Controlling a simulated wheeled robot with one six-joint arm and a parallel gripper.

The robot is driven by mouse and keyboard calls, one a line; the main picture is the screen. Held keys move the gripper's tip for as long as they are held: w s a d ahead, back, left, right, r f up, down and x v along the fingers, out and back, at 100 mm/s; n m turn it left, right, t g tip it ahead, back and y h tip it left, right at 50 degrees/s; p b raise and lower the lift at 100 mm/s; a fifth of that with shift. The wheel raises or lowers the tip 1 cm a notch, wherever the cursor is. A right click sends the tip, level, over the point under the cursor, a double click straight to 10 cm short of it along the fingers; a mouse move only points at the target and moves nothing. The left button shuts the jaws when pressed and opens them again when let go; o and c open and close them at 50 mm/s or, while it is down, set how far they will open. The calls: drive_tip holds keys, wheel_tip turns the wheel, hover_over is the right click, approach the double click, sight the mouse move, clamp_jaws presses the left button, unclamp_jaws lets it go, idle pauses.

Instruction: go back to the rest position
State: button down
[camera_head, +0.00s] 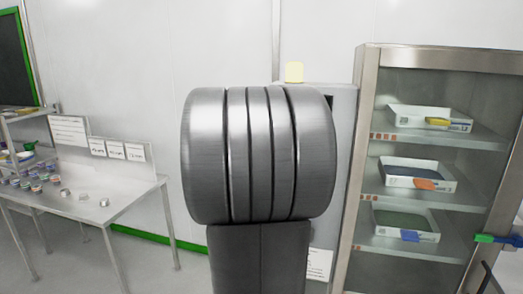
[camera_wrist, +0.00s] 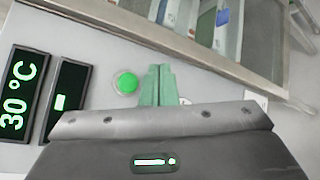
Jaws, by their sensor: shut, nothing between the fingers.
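My gripper (camera_wrist: 158,82) shows in the wrist view as two green fingers pressed together, with nothing between them. Its tips are in front of a pale grey panel (camera_wrist: 95,35), just right of a round green button (camera_wrist: 126,83) in the picture. I cannot tell whether the fingers touch the panel. In the head view my own arm fills the middle and the gripper does not show.
A glass-fronted cabinet (camera_head: 362,150) with trays on several shelves stands right; a green handle (camera_head: 492,239) is at its right. A steel table (camera_head: 125,200) with small containers stands left. A "30 °C" display (camera_wrist: 18,92) is on the panel. A yellow lamp (camera_head: 294,72) shows behind my arm.

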drive_tip(key=shift+s, duration=0.1)
idle(0.3)
drive_tip(key=w+d, duration=0.1)
drive_tip(key=w, duration=0.5)
drive_tip(key=shift+d+f+b, duration=0.25)
drive_tip(key=shift+d+b, duration=0.05)
drive_tip(key=shift+b, duration=0.05)
